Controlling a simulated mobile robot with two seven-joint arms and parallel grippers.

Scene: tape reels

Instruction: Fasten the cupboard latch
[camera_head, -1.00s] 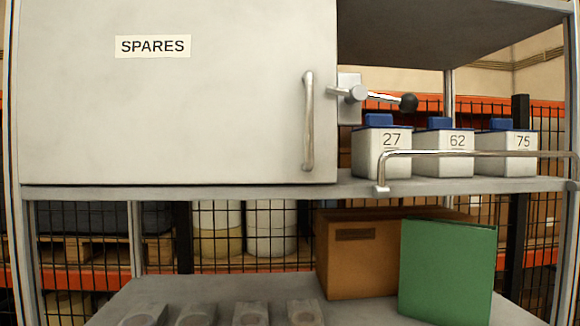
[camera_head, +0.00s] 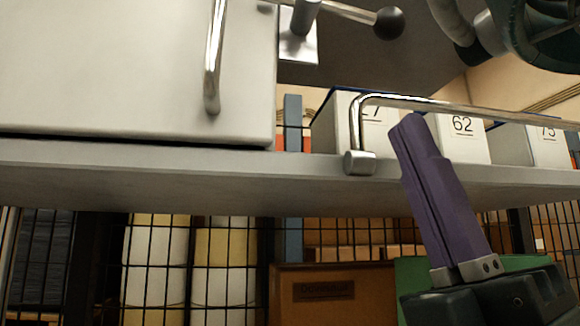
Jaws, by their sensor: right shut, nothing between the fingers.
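The cupboard latch has a metal lever ending in a black ball knob (camera_head: 385,22), on a mounting plate (camera_head: 299,45) beside the door's right edge. The lever points right and slightly down; its pivot is cut by the top edge. The pale cupboard door (camera_head: 120,75) lies flat in its frame, with a vertical bar handle (camera_head: 213,60). My right gripper (camera_head: 405,125) has purple fingers pointing up and is shut and empty. It is below and slightly right of the knob, apart from it, in front of the shelf edge and rail. My left gripper is not in view.
A metal rail (camera_head: 450,106) runs along the shelf edge (camera_head: 240,185) in front of numbered bins, including bin 62 (camera_head: 462,126). My gripper partly covers them. Space between knob and rail is open.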

